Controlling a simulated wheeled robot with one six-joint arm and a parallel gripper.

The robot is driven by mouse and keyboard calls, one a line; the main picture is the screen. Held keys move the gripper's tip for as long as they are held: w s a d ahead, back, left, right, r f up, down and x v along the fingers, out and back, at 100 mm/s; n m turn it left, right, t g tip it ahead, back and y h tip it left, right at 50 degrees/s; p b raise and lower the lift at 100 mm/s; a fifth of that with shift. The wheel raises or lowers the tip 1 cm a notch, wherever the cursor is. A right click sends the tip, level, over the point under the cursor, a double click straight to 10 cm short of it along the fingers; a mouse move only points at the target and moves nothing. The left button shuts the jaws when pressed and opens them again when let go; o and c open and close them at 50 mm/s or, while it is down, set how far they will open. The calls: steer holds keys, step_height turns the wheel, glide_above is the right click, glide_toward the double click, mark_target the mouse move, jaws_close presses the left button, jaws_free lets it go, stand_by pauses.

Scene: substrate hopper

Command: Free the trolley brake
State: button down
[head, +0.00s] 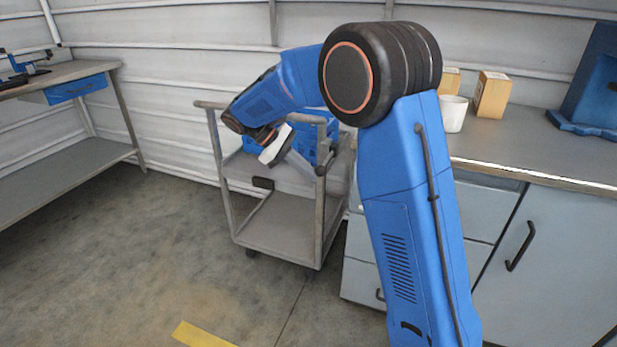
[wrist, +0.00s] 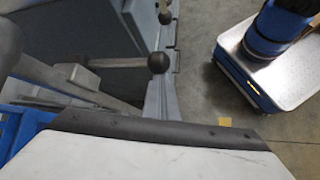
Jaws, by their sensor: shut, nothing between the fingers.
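The grey two-shelf trolley (head: 272,222) stands in the middle of the head view, beside the workbench. A dark ball knob (wrist: 158,62) on a thin rod shows in the wrist view. It may be the brake lever; the same dark knob seems to show at the trolley's right post in the head view (head: 321,170). My gripper (head: 278,147) is shut and empty over the trolley's upper part, left of that post and apart from the knob. Its fingertips are hard to make out. Its pale housing with a dark edge fills the bottom of the wrist view.
A blue crate (head: 309,137) sits on the trolley's top, partly behind my arm. A workbench (head: 535,160) with a white mug (head: 453,113) stands right, a shelf table (head: 70,75) left. The floor in front is clear, with a yellow strip (head: 202,336).

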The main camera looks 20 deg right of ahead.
steer(key=shift+r, duration=0.45)
steer(key=v, duration=1.7)
steer(key=shift+a+f, duration=0.15)
steer(key=shift+a, duration=0.1)
steer(key=s+d+r+m+t+y, duration=0.1)
steer(key=s+d+m+t+y, duration=0.3)
steer(key=s+d, duration=1.3)
steer(key=s+d+f+m+t+y, duration=0.2)
steer(key=s+f, duration=0.4)
steer(key=s, duration=0.5)
steer(key=s+d+f+m+t+y, duration=0.1)
steer(key=s+f, duration=0.5)
steer(key=s, duration=0.6)
steer(key=shift+d+f+m+t+y, duration=0.3)
steer(key=shift+d+m+t+y, duration=0.15)
steer(key=shift+m+y, duration=0.6)
